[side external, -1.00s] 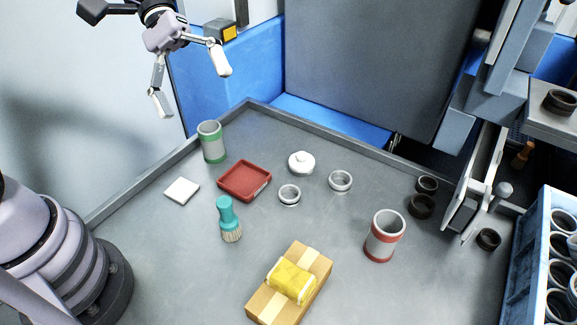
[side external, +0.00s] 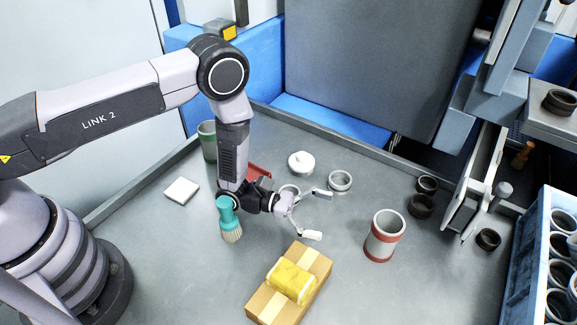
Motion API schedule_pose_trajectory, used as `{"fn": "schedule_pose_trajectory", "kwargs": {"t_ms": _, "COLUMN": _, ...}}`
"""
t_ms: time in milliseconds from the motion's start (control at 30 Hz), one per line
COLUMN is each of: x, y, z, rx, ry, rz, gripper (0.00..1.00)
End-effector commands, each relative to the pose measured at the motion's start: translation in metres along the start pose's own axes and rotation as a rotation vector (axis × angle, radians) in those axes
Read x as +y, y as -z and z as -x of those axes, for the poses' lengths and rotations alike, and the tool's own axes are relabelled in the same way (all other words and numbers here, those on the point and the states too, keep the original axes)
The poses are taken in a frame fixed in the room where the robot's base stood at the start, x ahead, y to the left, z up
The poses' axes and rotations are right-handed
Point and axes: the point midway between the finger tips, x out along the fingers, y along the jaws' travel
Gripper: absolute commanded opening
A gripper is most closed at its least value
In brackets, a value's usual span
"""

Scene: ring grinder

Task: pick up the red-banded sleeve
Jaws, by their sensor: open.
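The sleeve is fully in view.
A cardboard box with a yellow packet (side external: 291,280) lies in front of my gripper. A teal brush (side external: 229,220), a metal ring (side external: 340,181) and a white lidded pot (side external: 301,164) are near my arm. Dark rings (side external: 421,206) lie right of the sleeve. A green-banded sleeve (side external: 208,142) stands behind my arm.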

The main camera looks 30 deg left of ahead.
Motion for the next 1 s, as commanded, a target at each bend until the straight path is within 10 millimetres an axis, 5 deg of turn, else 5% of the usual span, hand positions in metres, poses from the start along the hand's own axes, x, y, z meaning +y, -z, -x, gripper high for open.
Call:
{"fn": "schedule_pose_trajectory", "kwargs": {"t_ms": 300, "x": -0.001, "y": -0.001, "z": -0.062, "rx": -0.002, "ry": 0.005, "rz": -0.004, "gripper": 0.95}}
{"fn": "schedule_pose_trajectory", "kwargs": {"t_ms": 800, "x": -0.001, "y": -0.001, "z": -0.119, "rx": -0.002, "ry": 0.005, "rz": -0.002, "gripper": 0.95}}
{"fn": "schedule_pose_trajectory", "kwargs": {"t_ms": 1000, "x": -0.001, "y": 0.000, "z": -0.128, "rx": -0.001, "ry": 0.003, "rz": 0.000, "gripper": 0.95}}
